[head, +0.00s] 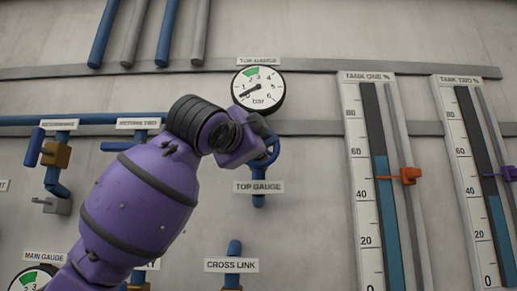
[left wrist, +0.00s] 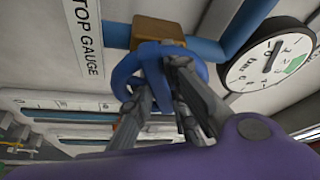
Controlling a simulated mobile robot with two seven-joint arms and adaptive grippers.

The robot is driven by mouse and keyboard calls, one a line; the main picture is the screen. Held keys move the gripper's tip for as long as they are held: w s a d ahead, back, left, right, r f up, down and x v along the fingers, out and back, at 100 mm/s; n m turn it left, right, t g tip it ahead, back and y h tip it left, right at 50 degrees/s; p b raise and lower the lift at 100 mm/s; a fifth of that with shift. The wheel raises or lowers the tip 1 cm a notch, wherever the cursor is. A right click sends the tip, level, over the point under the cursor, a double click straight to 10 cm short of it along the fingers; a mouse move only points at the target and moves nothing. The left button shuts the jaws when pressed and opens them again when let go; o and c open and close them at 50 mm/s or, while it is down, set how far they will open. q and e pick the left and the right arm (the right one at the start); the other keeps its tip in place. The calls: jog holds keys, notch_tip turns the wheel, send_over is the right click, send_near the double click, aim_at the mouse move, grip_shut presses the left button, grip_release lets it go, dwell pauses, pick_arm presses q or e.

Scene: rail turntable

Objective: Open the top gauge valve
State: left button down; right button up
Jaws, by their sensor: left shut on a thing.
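The top gauge valve has a blue handwheel (head: 272,155), partly hidden behind my left wrist in the head view. The left wrist view shows the blue handwheel (left wrist: 126,75) close up, in front of a brown valve body (left wrist: 158,30) on a blue pipe. My left gripper (left wrist: 172,75) is shut on the handwheel, with its grey fingers at the rim. In the head view most of its fingers are hidden. The TOP GAUGE label (head: 258,187) sits just below the wheel. The round top gauge (head: 258,98) is above it, its needle toward the low end. My right gripper is not in view.
The tank one level scale (head: 358,150) and its orange pointer (head: 409,176) stand to the right. The cross link pipe (head: 233,249) is below. Another brown valve (head: 56,154) with blue pipes is at the left. Bare wall lies between the valve and tank one.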

pick_arm(q)
jog(key=n, duration=0.2)
jog(key=n+t+y, duration=0.1)
jog(key=n, duration=0.1)
jog(key=n+t, duration=0.1)
jog(key=n, duration=0.1)
jog(key=shift+d+f+n+y, duration=0.2)
jog(key=shift+f+n+y, duration=0.1)
jog(key=shift+n, duration=0.1)
jog(key=n+y, duration=0.1)
jog(key=n, duration=0.2)
jog(key=n+t+y, duration=0.1)
jog(key=n+y, duration=0.1)
jog(key=n, duration=0.2)
jog(key=shift+a+r+t, duration=0.1)
jog(key=shift+t, duration=0.2)
jog(key=shift+n+y, duration=0.3)
jog(key=c, duration=2)
grip_release()
jog(key=shift+c, duration=0.2)
jog(key=o, duration=0.3)
jog(key=shift+s+r, duration=0.15)
jog(key=shift+a, duration=0.1)
